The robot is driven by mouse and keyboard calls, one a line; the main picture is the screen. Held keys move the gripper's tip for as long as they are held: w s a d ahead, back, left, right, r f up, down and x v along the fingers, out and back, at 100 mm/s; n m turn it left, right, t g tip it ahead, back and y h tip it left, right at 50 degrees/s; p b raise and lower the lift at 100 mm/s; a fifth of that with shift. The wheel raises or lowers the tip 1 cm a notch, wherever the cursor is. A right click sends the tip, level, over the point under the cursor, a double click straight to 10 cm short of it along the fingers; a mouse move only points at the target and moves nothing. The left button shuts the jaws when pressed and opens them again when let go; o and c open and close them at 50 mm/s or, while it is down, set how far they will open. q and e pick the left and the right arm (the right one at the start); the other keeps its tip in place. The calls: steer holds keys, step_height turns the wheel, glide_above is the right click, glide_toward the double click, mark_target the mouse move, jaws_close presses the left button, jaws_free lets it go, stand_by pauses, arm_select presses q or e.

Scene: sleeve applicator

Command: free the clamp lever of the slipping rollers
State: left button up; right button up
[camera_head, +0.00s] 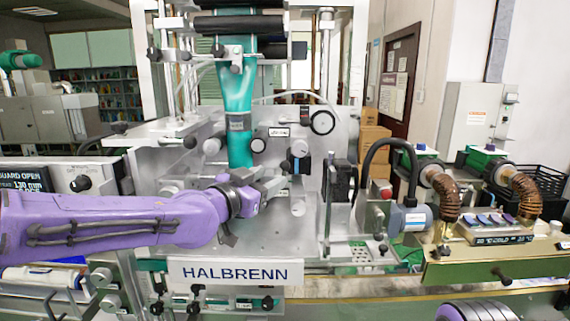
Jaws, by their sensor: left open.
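The slipping rollers are probably among the short rollers and knobs on the silver machine plate (232,258), around the lower end of the green film (240,150). A small black and blue part (301,163) sits on the plate right of the film; I cannot tell whether it is the clamp lever. My left gripper (280,183) comes in from the left in front of the plate. It is open, with its fingers just below and left of that part. Contact is not clear, and the gripper hides some of the plate behind it. My right gripper is not in view.
Black rollers (238,25) hold the film at the top. A round black-rimmed knob (322,122) is right of the film. A HALBRENN sign (235,272) is below my arm. A motor (412,217) and brown ribbed hoses (446,195) stand at the right.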

mark_target(283, 171)
arm_select(q)
steer(key=p+x, duration=0.2)
steer(key=x, duration=0.5)
steer(key=shift+w+f+p, duration=0.1)
steer(key=shift+w+p, duration=0.25)
steer(key=shift+s, duration=0.3)
steer(key=c, duration=0.9)
steer(key=shift+a+f+n+t+b, duration=0.15)
steer(key=shift+f+n+t+b, duration=0.2)
steer(key=shift+b, duration=0.6)
steer(key=shift+a+r+n+b, duration=0.1)
steer(key=shift+r+n+b, duration=0.15)
steer(key=shift+b, duration=0.05)
steer(key=shift+r, duration=0.2)
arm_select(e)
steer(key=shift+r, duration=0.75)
arm_select(q)
steer(key=o, duration=0.9)
steer(key=shift+w, duration=0.2)
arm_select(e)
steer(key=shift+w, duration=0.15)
arm_select(q)
steer(key=shift+f, duration=0.1)
